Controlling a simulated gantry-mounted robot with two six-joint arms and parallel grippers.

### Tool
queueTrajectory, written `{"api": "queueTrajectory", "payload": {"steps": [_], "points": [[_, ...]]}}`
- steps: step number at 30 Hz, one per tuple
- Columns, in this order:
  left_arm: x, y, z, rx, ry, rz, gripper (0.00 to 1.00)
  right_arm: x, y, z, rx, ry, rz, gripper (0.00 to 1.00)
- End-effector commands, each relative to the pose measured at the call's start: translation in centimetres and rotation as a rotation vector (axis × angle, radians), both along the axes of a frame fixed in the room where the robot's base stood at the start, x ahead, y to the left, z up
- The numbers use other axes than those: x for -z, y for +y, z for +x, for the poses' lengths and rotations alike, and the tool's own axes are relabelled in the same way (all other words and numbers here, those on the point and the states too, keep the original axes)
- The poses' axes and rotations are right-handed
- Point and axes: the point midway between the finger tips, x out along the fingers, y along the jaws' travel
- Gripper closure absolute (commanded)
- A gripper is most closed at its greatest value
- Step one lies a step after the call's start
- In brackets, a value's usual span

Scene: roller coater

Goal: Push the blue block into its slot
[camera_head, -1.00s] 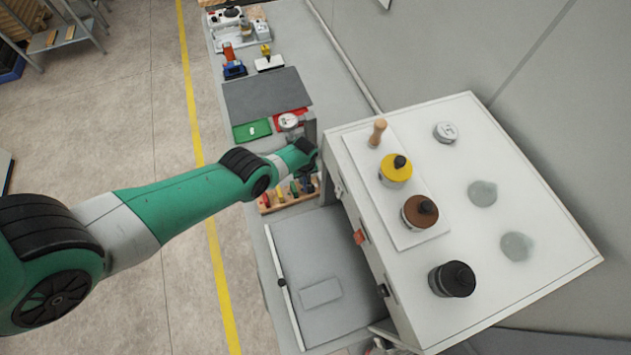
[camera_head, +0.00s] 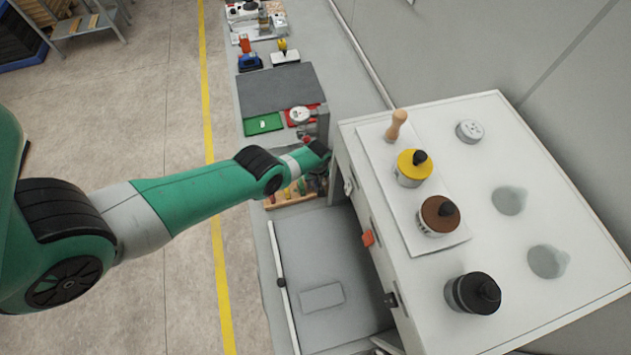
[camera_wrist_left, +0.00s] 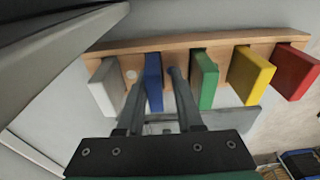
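A wooden rack (camera_wrist_left: 222,42) holds a row of upright coloured blocks: white (camera_wrist_left: 104,88), blue (camera_wrist_left: 153,80), green (camera_wrist_left: 204,80), yellow (camera_wrist_left: 250,75) and red (camera_wrist_left: 295,72). My left gripper (camera_wrist_left: 155,76) is open, with one finger on each side of the blue block. A gap shows between the block and the right-hand finger. Whether the other finger touches the block I cannot tell. The slot under the blue block is not clearly visible. In the head view, the rack (camera_head: 290,201) is partly hidden by my left arm, whose gripper (camera_head: 322,180) is small and dark. My right gripper is not in view.
A white cabinet (camera_head: 540,300) stands right of the rack, with yellow (camera_head: 414,166), brown (camera_head: 439,216) and black (camera_head: 472,294) lidded jars on top. A dial gauge (camera_head: 300,115) and a green tray (camera_head: 263,125) lie behind the rack. A grey panel (camera_head: 325,255) is in front.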

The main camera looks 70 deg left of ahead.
Motion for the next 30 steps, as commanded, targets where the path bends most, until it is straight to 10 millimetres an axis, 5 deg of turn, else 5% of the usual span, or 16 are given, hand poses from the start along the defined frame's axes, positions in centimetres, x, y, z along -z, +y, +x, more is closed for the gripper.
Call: {"api": "queueTrajectory", "payload": {"steps": [7, 18, 30], "points": [[-0.9, 0.1, 0.4, 0.000, -0.011, 0.004, 0.51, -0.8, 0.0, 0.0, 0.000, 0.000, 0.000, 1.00], [-5.8, -0.5, 0.3, 0.000, -0.010, 0.004, 0.51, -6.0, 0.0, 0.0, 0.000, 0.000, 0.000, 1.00], [-5.7, -0.5, 0.3, 0.000, -0.010, 0.004, 0.51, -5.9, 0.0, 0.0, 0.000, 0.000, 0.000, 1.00]]}}
